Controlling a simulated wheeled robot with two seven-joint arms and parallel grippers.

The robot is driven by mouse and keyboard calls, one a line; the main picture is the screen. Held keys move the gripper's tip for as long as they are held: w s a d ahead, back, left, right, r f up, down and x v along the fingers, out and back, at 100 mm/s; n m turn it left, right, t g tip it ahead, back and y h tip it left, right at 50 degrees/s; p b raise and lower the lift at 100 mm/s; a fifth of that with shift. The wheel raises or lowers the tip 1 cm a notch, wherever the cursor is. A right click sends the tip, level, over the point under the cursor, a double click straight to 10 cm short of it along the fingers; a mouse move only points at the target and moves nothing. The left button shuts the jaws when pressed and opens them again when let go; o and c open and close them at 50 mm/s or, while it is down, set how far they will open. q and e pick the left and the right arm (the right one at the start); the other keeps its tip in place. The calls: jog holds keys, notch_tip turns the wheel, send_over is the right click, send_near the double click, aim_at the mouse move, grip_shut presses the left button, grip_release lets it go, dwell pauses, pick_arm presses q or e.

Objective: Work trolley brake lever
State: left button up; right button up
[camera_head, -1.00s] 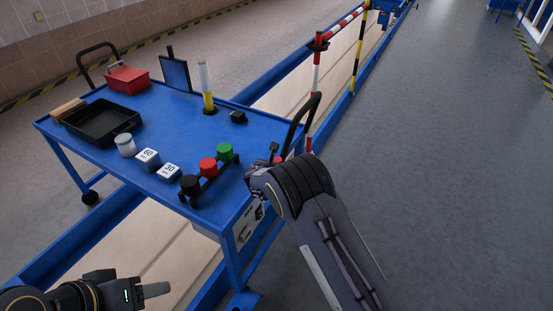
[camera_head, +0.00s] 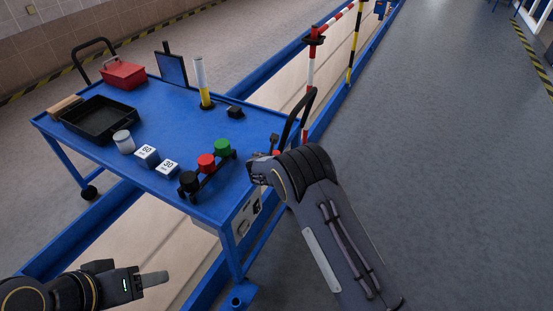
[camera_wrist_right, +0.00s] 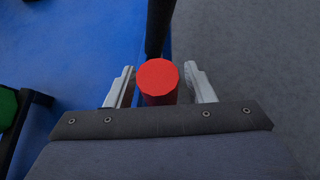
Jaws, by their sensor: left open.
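The blue trolley (camera_head: 95,152) stands at the left and centre of the head view. A red-topped lever (camera_wrist_right: 157,76) stands near its right edge, by the black push handle (camera_head: 300,115). My right gripper (camera_wrist_right: 160,84) is open with a finger on each side of the red top; a gap shows at the right finger, and contact at the left finger cannot be told. In the head view the right gripper is largely hidden behind its own wrist. My left gripper (camera_head: 154,279) is open and empty, low at the left, away from the trolley.
A red-white post (camera_head: 311,65) stands behind. Grey floor at right is clear.

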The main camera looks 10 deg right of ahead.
jog(key=v, duration=0.7)
jog(key=shift+s+r, duration=0.25)
jog(key=shift+s, duration=0.1)
jog(key=shift+c, duration=0.2)
